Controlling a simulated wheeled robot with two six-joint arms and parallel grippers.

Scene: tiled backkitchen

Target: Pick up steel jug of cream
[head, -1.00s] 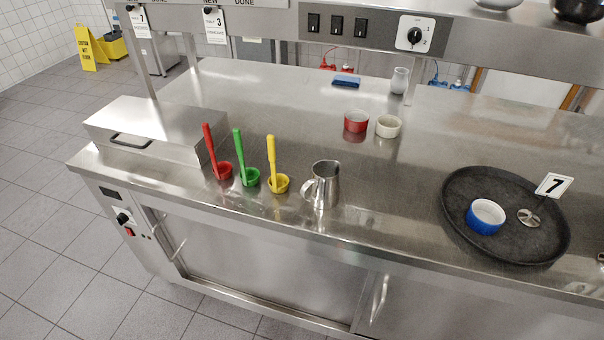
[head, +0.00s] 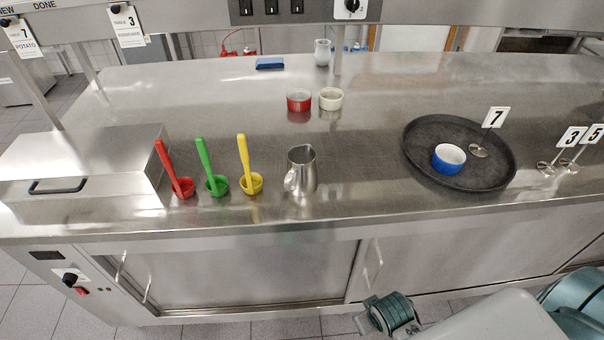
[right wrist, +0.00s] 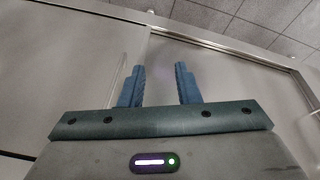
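The steel jug (head: 302,171) stands upright on the steel counter, right of the yellow ladle, with its handle toward the left front. Its contents cannot be made out. My right gripper (head: 389,315) is low in front of the counter, below the counter top and to the right of the jug, apart from it. In the right wrist view its two blue fingers (right wrist: 160,84) are spread with nothing between them, facing the cabinet front. My left gripper is in neither view.
Red (head: 178,172), green (head: 211,171) and yellow (head: 248,170) ladles stand left of the jug. A black tray (head: 418,150) with a blue ramekin (head: 448,158) lies to the right. Red (head: 299,102) and white (head: 331,99) ramekins stand behind. The counter just right of the jug is clear.

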